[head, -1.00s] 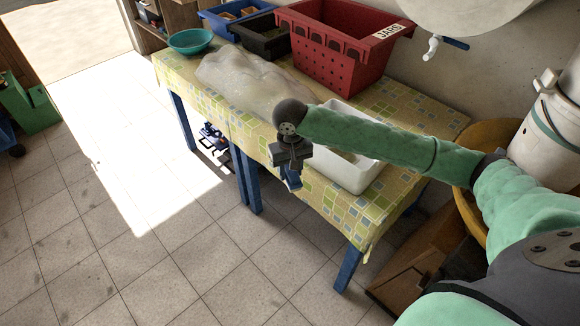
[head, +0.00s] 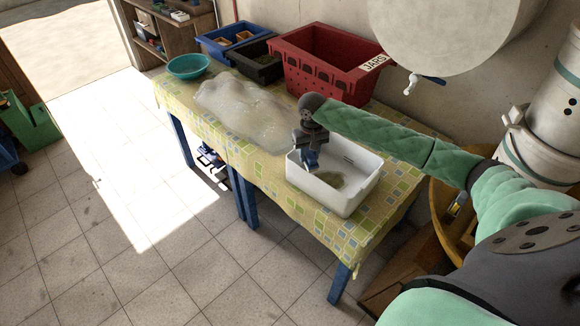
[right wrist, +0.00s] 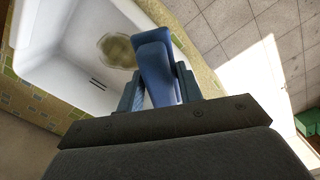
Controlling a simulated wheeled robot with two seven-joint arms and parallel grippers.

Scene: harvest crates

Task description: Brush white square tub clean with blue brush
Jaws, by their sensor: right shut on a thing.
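The white square tub (head: 345,209) stands on the table near its front right, with a brownish-green dirt patch (head: 331,180) on its inner floor. The tub also shows in the right wrist view (right wrist: 50,62), with the patch (right wrist: 117,50) near the fingers. My right gripper (head: 309,160) is over the left part of the tub, pointing down. It is shut on the blue brush (right wrist: 155,68), whose handle shows between the fingers in the right wrist view. The brush's bristles are hidden, so I cannot tell whether they touch the tub. My left gripper is not in view.
A crumpled clear plastic sheet (head: 240,112) lies left of the tub on the checked tablecloth. A red crate marked JARS (head: 325,82), a black crate (head: 252,62), a blue crate (head: 222,48) and a teal bowl (head: 188,66) stand behind. A tap (head: 411,84) hangs above the back right.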

